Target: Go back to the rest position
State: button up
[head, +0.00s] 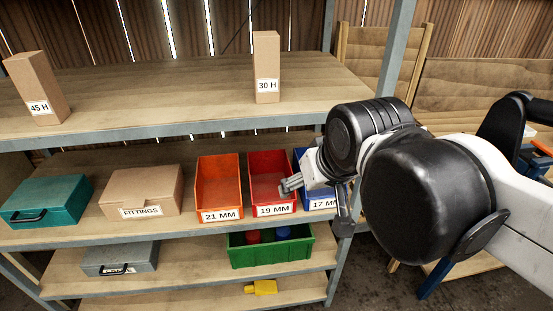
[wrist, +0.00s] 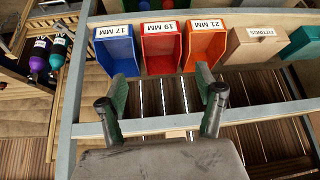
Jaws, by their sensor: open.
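My gripper (head: 318,203) is in front of the shelf unit, near the red 19 MM bin and the blue 17 MM bin. In the head view it covers part of both bins. In the wrist view my gripper (wrist: 163,95) has its fingers spread wide with nothing between them. Beyond the fingers are the blue 17 MM bin (wrist: 118,53), the red 19 MM bin (wrist: 161,50) and the orange 21 MM bin (wrist: 204,46). The 21 MM bin (head: 218,185) and the 19 MM bin (head: 272,178) look empty.
On the shelves are a teal case (head: 46,200), a FITTINGS box (head: 140,190), a grey case (head: 120,259), a green crate (head: 271,252) and a yellow item (head: 261,288). Tall 45 H (head: 37,85) and 30 H (head: 266,60) boxes stand above. A shelf post (head: 398,45) is close to my arm.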

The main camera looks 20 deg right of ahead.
jog(key=s+f, duration=0.2)
jog(key=f, duration=0.1)
jog(key=shift+s+f, duration=0.25)
jog(key=shift+f, duration=0.05)
jog(key=shift+f, duration=0.1)
notch_tip(320, 180, down, 5)
jog(key=b, duration=0.5)
dwell(0.5)
